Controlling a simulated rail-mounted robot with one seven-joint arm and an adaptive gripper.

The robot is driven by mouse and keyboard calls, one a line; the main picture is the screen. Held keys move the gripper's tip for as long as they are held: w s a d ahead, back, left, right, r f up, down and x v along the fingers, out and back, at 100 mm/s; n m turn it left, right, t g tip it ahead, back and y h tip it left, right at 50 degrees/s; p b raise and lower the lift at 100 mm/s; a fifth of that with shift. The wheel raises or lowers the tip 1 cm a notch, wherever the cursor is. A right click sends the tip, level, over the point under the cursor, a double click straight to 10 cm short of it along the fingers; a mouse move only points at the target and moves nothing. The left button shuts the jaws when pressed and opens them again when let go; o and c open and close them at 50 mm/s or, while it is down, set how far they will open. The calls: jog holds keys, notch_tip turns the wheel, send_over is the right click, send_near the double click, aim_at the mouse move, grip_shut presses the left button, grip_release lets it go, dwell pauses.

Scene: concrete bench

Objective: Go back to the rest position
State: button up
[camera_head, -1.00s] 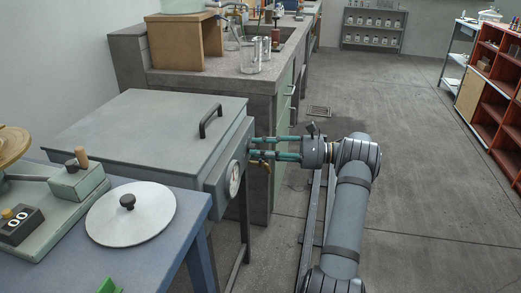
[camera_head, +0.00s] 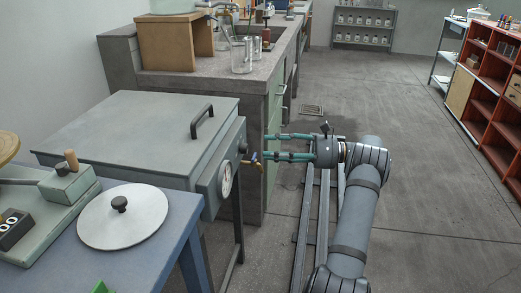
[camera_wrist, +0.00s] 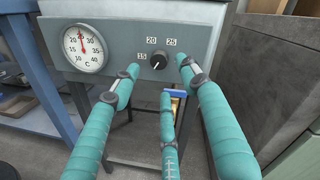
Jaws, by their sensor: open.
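My gripper (camera_head: 286,147) has long teal fingers and points left at the side of a grey lidded box (camera_head: 140,135) in the head view. The fingers are spread, with nothing between them, and their tips stand a little apart from the box. The wrist view shows the three fingers of my gripper (camera_wrist: 152,88) open before the panel. The black knob (camera_wrist: 158,61) on the panel sits between the upper fingers in that picture, with marks 15, 20 and 25 around it. A round dial (camera_wrist: 85,48) is left of it.
A brass tap with a blue handle (camera_wrist: 176,93) is below the panel, partly behind a finger. A blue table (camera_head: 150,240) with a white round lid (camera_head: 123,217) stands at the left. A concrete bench (camera_head: 240,85) with glassware is behind. Open floor (camera_head: 430,190) lies to the right.

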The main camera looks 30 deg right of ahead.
jog(key=shift+v, duration=0.9)
jog(key=x, duration=0.8)
jog(key=shift+m, duration=0.4)
jog(key=shift+f, duration=0.1)
